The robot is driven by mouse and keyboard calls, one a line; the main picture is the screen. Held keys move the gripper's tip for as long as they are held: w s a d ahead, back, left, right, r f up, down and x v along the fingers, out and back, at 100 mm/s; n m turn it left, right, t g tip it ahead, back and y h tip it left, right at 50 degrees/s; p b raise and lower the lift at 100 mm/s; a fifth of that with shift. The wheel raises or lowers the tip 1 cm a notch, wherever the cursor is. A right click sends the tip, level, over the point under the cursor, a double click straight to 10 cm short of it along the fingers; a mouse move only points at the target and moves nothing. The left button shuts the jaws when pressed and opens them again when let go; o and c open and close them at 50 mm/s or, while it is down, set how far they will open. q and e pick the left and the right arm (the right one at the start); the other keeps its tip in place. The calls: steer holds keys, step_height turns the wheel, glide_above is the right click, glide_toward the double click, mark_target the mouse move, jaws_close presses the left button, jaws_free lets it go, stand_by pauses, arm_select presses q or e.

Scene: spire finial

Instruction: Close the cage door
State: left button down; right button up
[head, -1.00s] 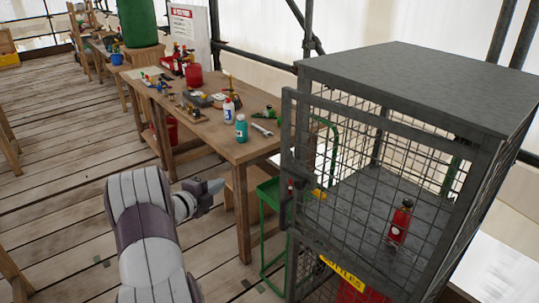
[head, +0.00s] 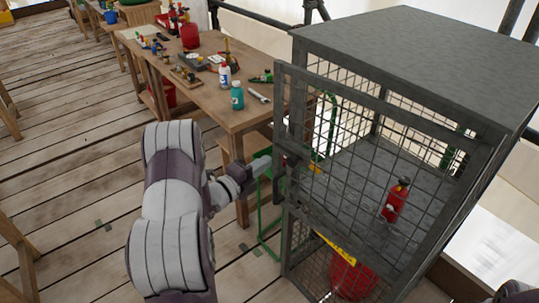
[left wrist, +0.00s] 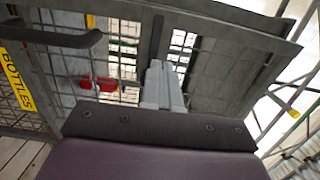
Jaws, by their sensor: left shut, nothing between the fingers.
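The cage door (head: 281,108) is a grey framed mesh panel on the front of the grey cage (head: 415,50). Its free left edge stands slightly out from the cage's front, so it looks ajar. My left gripper (head: 262,164) is shut and empty, just left of that edge near the dark latch area. Contact cannot be told. In the left wrist view the shut fingers (left wrist: 162,85) point at the mesh and grey frame, with a dark bar handle (left wrist: 48,37) at upper left.
A red bottle (head: 396,200) stands on the cage's upper shelf, and a larger red one (head: 352,277) below. A workbench (head: 235,118) with tools and bottles is behind my left arm. A green stand (head: 266,215) is beside the cage. Plank floor at left is mostly clear.

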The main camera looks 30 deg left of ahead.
mark_target(284, 147)
arm_select(q)
steer(key=x, duration=0.3)
steer(key=b+x, duration=0.1)
steer(key=x, duration=0.1)
steer(key=b+x, duration=0.2)
steer(key=x, duration=0.1)
steer(key=b+x, duration=0.2)
steer(key=shift+w+a+f, duration=0.25)
steer(key=shift+w, duration=0.15)
steer(key=shift+w+r, duration=0.15)
steer(key=shift+r, duration=0.05)
